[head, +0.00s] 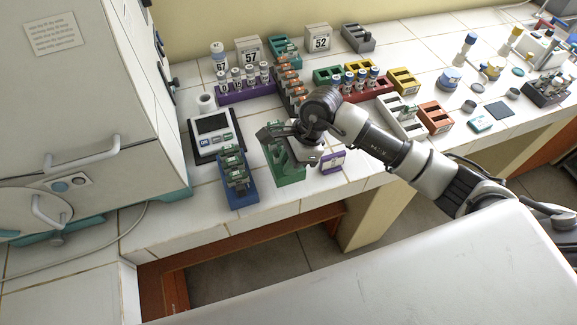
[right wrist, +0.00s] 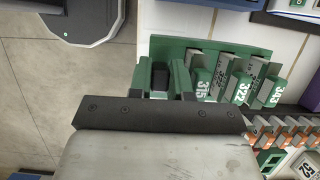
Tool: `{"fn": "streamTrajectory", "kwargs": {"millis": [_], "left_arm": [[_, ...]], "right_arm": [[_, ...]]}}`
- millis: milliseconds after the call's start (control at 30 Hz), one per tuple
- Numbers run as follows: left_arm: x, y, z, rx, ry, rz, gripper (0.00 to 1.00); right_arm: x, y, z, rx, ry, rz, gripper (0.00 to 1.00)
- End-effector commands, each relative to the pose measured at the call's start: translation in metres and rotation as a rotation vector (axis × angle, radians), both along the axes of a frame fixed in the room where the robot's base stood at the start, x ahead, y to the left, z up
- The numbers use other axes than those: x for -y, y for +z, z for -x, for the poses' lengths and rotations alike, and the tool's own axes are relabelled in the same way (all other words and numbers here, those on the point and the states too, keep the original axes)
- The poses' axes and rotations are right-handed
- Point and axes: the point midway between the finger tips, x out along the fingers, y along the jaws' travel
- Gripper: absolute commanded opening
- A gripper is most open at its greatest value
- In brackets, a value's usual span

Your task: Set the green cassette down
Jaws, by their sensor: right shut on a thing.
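My right gripper (head: 296,142) is shut on a green cassette (right wrist: 180,78), low over the near edge of a green rack (head: 290,172). In the right wrist view, green parts of the cassette show beside a dark finger, and the hand hides the rest. The green rack (right wrist: 215,46) there holds a row of grey cassettes with green ends, numbered 315 (right wrist: 204,82), 322 (right wrist: 237,87) and 343 (right wrist: 268,91). I cannot tell whether the held cassette touches the rack. My left gripper is not in view.
A blue rack (head: 240,198) with green cassettes stands left of the green rack, beside a scale (head: 213,130). A purple block (head: 332,162) is close on the right. Behind are a dark rack of orange cassettes (head: 290,80) and a purple vial rack (head: 232,97).

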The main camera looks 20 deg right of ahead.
Motion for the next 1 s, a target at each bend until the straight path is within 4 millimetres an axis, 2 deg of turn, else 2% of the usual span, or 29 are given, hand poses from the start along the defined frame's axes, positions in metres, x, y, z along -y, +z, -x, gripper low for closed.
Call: {"fn": "streamTrajectory", "kwargs": {"millis": [100, 367, 767, 800, 933, 1000], "left_arm": [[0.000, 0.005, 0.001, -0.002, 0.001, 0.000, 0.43], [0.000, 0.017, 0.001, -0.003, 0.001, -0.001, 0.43], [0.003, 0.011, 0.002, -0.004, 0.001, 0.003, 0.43], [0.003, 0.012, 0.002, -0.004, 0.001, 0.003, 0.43], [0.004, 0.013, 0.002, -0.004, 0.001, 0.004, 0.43], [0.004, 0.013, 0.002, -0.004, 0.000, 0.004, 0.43]], "right_arm": [[-0.004, -0.006, 0.000, -0.001, -0.002, 0.000, 0.00], [-0.003, -0.039, 0.000, 0.000, -0.002, -0.001, 0.00], [-0.003, -0.047, -0.001, 0.002, 0.000, 0.000, 0.00], [-0.003, -0.046, 0.000, 0.001, 0.000, 0.001, 0.23], [-0.003, -0.045, 0.000, 0.001, 0.000, 0.001, 0.43], [-0.003, -0.045, 0.000, 0.001, 0.000, 0.001, 0.44]]}}
